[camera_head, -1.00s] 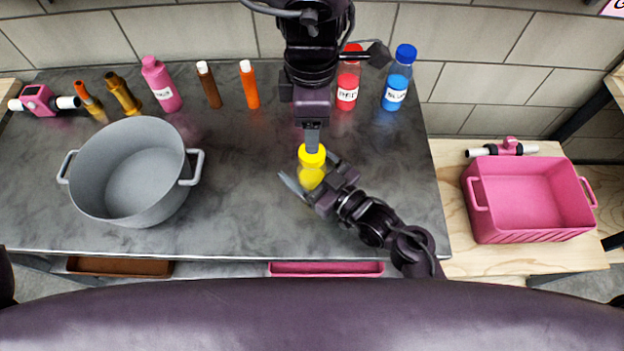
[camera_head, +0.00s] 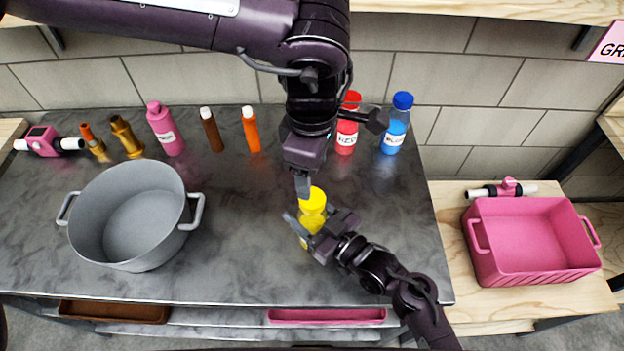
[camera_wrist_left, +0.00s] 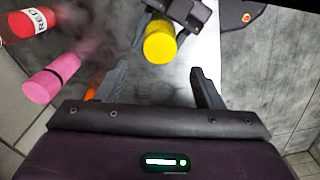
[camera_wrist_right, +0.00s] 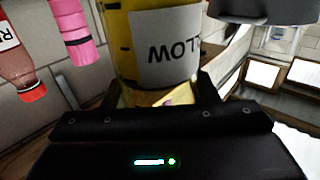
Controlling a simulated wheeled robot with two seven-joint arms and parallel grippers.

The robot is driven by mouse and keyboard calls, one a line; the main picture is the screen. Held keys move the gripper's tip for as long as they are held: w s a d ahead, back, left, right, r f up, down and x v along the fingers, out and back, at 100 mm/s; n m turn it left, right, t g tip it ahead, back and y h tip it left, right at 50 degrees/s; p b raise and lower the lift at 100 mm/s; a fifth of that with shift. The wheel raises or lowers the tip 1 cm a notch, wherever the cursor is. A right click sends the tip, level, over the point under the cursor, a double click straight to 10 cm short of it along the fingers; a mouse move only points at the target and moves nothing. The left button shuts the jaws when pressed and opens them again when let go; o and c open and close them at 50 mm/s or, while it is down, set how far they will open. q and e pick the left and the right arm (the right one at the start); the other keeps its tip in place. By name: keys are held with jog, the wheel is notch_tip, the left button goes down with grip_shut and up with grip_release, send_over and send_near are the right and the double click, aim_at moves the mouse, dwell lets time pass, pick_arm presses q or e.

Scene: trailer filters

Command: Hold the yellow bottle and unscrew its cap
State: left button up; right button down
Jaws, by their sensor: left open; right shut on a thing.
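My right gripper (camera_head: 316,233) comes in from the lower right and is shut around the bottle's body. The right wrist view shows the bottle's label (camera_wrist_right: 165,48) close up between the fingers. My left gripper (camera_head: 303,188) points down just above and slightly left of the cap. In the left wrist view the cap's round top (camera_wrist_left: 160,48) lies ahead between the spread, empty fingers (camera_wrist_left: 160,85), apart from both.
A grey pot (camera_head: 128,215) stands at left. Behind are a pink bottle (camera_head: 165,130), a red bottle (camera_head: 347,130), a blue bottle (camera_head: 393,130) and several small brown and orange items. A pink crate (camera_head: 530,240) sits on the wooden table at right.

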aim_at(312, 197)
pick_arm(q)
jog(key=m, duration=0.9)
jog(key=shift+f+m, duration=0.1)
jog(key=shift+m, duration=0.2)
jog(key=shift+f, duration=3.9)
